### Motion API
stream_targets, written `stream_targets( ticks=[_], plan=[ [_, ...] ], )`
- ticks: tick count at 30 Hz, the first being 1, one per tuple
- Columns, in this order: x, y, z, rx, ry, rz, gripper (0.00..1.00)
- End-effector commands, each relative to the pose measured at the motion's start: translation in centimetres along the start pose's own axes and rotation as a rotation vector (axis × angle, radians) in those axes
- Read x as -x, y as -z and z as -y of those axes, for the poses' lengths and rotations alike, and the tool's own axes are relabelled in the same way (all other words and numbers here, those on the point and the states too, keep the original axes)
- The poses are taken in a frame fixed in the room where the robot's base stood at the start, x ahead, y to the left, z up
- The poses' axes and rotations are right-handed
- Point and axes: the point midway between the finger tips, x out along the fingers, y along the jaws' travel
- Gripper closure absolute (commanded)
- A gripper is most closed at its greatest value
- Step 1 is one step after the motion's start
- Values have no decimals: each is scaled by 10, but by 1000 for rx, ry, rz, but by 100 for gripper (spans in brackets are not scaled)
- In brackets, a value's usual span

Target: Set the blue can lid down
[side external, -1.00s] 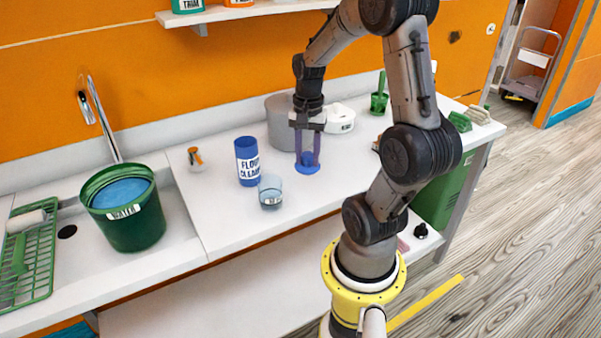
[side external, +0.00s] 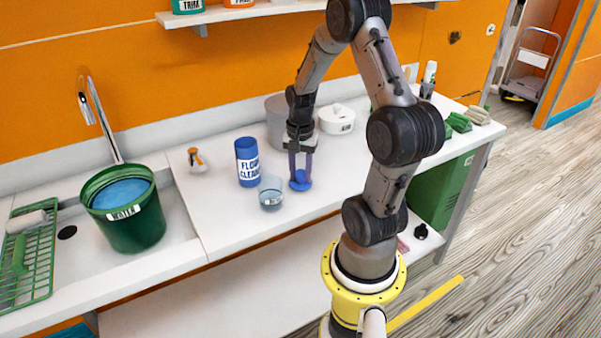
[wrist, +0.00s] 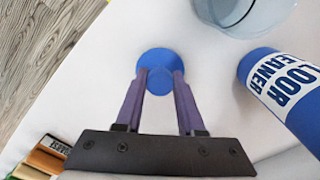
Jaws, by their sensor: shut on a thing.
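The blue can lid (side external: 302,186) is a round disc with a raised knob, between my fingertips near the counter's front edge. My gripper (side external: 301,176) points down, shut on the lid's knob. In the wrist view the lid (wrist: 158,58) shows just beyond the fingertips of my gripper (wrist: 160,75). The lid looks a little tilted in the side view. I cannot tell whether it touches the white counter (side external: 350,167). The blue floor cleaner can (side external: 248,163) stands upright to the left; it shows at the right of the wrist view (wrist: 285,92).
A clear tumbler (side external: 271,194) stands close left of the lid. A grey pot (side external: 280,122) and a white container (side external: 337,120) are behind my gripper. A green bucket (side external: 128,210) is in the sink at left. The counter right of the lid is clear.

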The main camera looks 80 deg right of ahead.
Motion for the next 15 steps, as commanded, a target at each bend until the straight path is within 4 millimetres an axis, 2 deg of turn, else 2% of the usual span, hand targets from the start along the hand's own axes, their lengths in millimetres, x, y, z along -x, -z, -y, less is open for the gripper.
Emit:
stream_targets(
  ticks=[4, 5, 9, 15],
  plan=[
    [-4, 0, 0, 0, 0, 0, 100],
    [-3, 0, 0, 0, 0, 0, 59],
    [-3, 0, 0, 0, 0, 0, 33],
    [-3, 0, 0, 0, 0, 0, 32]
  ],
)
